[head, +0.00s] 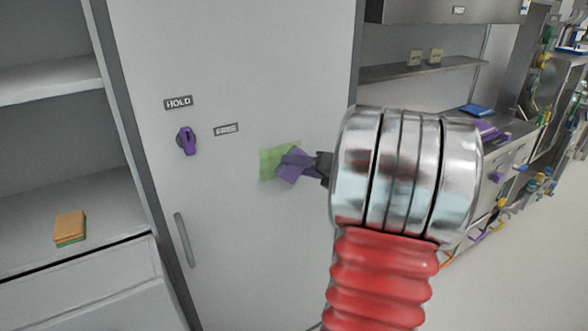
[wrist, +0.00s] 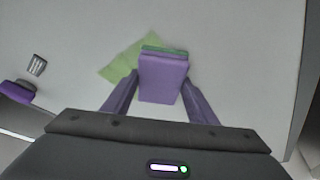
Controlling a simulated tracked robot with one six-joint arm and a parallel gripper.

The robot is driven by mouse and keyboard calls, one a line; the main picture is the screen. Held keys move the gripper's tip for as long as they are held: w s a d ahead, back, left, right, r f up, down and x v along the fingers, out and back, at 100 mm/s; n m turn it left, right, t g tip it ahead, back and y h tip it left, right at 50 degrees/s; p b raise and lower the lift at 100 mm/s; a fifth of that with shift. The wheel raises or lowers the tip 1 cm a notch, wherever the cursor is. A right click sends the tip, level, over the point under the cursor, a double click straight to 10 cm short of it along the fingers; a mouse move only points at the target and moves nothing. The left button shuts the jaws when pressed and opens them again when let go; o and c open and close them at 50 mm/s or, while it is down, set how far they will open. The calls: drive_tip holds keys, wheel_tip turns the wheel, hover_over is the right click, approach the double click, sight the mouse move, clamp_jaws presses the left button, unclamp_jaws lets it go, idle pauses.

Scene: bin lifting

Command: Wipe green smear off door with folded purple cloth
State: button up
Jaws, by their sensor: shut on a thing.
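The green smear (head: 268,164) is a pale green patch on the grey door (head: 240,60), right of the FREE label in the head view. It also shows in the wrist view (wrist: 118,71). The folded purple cloth (wrist: 163,82) is between the fingers of my gripper (wrist: 160,100), with a green strip at its far edge. In the head view the cloth (head: 292,166) overlaps the right part of the smear and hides some of it. The cloth is at the door; whether it touches I cannot tell. My gripper is shut on the cloth.
A purple knob (head: 186,141) sits below the HOLD label (head: 178,102). A vertical door handle (head: 183,240) is lower left. Open shelves at left hold an orange and green sponge (head: 70,228). A steel counter with a blue item (head: 477,110) stands at right.

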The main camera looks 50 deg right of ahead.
sight(288, 169)
drive_tip(key=shift+s+d, duration=0.1)
drive_tip(key=shift+d, duration=0.15)
drive_tip(key=shift+s+d, duration=0.2)
drive_tip(key=shift+d, duration=0.65)
drive_tip(key=shift+s+d, duration=0.15)
drive_tip(key=shift+d, duration=0.7)
drive_tip(key=shift+s+r, duration=0.1)
drive_tip(key=shift+w+a, duration=0.2)
drive_tip(key=shift+a, duration=0.7)
drive_tip(key=shift+w+a, duration=0.2)
drive_tip(key=shift+a, duration=0.7)
drive_tip(key=shift+w+a, duration=0.3)
drive_tip(key=shift+a, duration=0.5)
drive_tip(key=shift+w+a, duration=0.3)
drive_tip(key=shift+a, duration=0.5)
